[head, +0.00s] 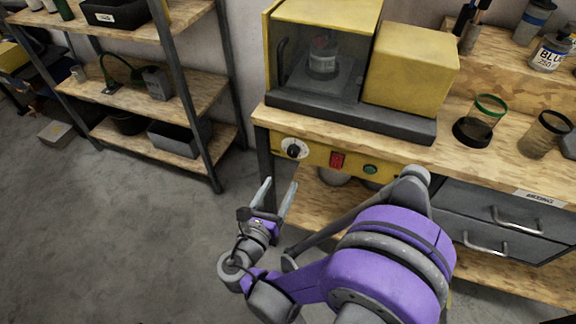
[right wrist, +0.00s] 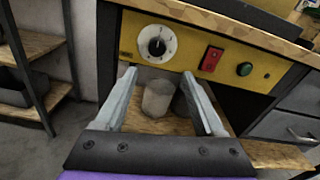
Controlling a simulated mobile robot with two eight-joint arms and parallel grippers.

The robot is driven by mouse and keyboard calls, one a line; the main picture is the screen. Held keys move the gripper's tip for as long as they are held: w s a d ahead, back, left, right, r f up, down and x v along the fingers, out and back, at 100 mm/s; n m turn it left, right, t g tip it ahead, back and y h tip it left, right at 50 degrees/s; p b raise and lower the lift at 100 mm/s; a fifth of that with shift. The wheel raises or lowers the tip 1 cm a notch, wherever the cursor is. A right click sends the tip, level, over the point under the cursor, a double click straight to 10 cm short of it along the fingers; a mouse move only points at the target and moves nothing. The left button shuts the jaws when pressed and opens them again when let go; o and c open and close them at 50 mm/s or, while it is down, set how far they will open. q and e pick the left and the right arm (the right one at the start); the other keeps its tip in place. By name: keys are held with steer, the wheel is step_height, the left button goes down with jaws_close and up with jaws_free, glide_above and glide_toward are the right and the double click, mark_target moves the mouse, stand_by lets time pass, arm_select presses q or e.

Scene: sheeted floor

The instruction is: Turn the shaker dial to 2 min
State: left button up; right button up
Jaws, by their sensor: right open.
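The shaker dial (head: 293,149) is a black knob on a round white scale, set in the yellow front panel (head: 318,157) under the bench top. It also shows in the right wrist view (right wrist: 157,42), above and beyond my fingertips; its markings are too small to read. The shaker (head: 322,57) is a yellow cabinet with a clear front and a container inside, standing on the bench. My right gripper (head: 277,190) is open and empty, below and to the left of the dial, not touching it. In the right wrist view its fingers (right wrist: 162,88) point toward the panel. My left gripper is not in view.
A red switch (head: 337,160) and a green button (head: 370,169) sit right of the dial. Cups (right wrist: 158,97) stand on the shelf below the panel. Grey drawers (head: 500,210) are at right, a shelf rack (head: 160,90) at left. The floor between is clear.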

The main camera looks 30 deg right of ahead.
mark_target(292, 154)
steer(key=shift+n, duration=0.4)
steer(key=x, duration=1)
steer(key=shift+w+a+r, duration=0.1)
steer(key=shift+w+r, duration=0.25)
steer(key=shift+w, duration=0.1)
steer(key=shift+c, duration=0.3)
steer(key=shift+t, duration=0.3)
jaws_close()
